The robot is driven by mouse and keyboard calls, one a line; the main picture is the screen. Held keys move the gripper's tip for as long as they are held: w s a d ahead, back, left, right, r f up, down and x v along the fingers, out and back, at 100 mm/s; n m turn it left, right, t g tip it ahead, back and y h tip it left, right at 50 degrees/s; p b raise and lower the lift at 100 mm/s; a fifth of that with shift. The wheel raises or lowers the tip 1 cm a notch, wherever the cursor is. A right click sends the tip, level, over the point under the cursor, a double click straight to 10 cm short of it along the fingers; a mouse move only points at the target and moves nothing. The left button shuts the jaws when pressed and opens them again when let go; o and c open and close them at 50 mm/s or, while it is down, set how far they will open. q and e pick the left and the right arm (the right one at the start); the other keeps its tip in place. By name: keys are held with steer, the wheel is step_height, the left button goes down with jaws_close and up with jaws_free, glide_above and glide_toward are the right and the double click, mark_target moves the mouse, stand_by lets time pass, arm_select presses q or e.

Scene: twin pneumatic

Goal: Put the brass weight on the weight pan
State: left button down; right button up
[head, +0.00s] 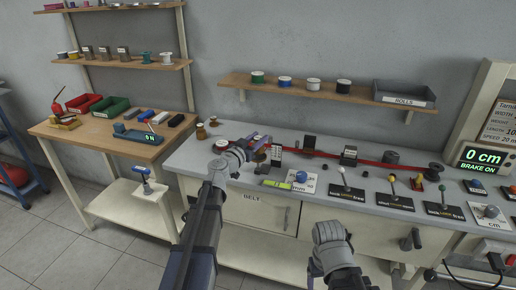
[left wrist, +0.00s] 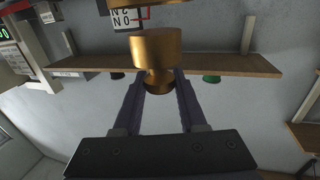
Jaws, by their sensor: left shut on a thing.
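My left gripper (head: 260,141) is over the left part of the grey bench. In the left wrist view its two dark purple fingers (left wrist: 160,84) are shut on the narrow part of the brass weight (left wrist: 157,45). The weight has a wide round body and a smaller knob. In the head view the held weight is small and hard to make out beside the fingers. I cannot pick out the weight pan with certainty. My right arm comes in at the bottom middle, and its fingers do not show.
Small brass-coloured pieces (head: 201,132) stand at the bench's left end. A red belt (head: 375,162) runs along the bench behind several levers and knobs. A wall shelf (head: 300,90) holds spools and a grey bin (head: 404,94). A wooden table (head: 95,136) stands left.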

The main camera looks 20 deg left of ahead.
arm_select(q)
steer(key=shift+f+b, duration=0.6)
steer(key=shift+f, duration=0.45)
arm_select(e)
steer(key=shift+f, duration=1.05)
arm_select(q)
steer(key=shift+f, duration=0.1)
arm_select(e)
steer(key=shift+f, duration=0.1)
arm_select(q)
steer(key=shift+f, duration=0.15)
steer(key=shift+c, duration=2.3)
jaws_free()
steer(key=shift+r, duration=0.3)
steer(key=v, duration=1.2)
